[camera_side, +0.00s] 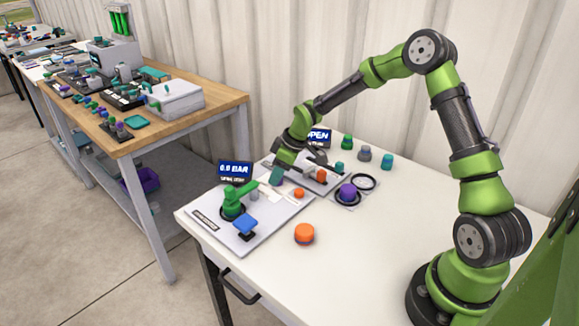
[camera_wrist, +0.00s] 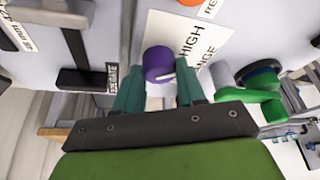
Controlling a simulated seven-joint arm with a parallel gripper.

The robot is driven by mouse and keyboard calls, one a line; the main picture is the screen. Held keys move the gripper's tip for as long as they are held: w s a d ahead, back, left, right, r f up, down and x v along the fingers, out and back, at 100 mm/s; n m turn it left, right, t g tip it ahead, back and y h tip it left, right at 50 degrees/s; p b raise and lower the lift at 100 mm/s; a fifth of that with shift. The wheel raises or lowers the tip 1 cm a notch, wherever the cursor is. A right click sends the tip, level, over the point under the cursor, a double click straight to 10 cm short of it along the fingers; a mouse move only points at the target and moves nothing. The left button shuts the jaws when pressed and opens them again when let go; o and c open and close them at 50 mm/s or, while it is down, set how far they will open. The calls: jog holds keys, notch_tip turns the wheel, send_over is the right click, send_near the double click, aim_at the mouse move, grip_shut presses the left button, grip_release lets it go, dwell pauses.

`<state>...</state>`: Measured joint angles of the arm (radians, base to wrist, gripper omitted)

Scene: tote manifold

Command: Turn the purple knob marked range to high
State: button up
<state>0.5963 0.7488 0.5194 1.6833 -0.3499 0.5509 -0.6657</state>
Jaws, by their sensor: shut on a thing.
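The purple knob (camera_wrist: 158,65) sits on a white label plate (camera_wrist: 208,38) in the wrist view. The plate's visible print reads "HIGH" and a partly cut "NGE". My gripper (camera_wrist: 159,75) has its two teal fingers on either side of the knob, shut on it. Where the knob's mark points is too small to tell. In the side view my gripper (camera_side: 277,177) reaches down to the panel (camera_side: 257,232), and its fingers and wrist hide the knob.
Near my gripper stand a green valve (camera_side: 233,204), a blue lever (camera_side: 244,224) and a "0.9 BAR" display (camera_side: 236,171). The white table's (camera_side: 400,220) right front is clear.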

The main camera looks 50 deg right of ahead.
dwell(0.4)
jog(key=o, duration=1)
jog(key=shift+o, duration=0.2)
jog(key=shift+r, duration=0.1)
jog(key=v, duration=1.6)
jog(key=shift+s+d+r, duration=0.15)
jog(key=shift+s+r, duration=0.1)
jog(key=shift+r, duration=0.05)
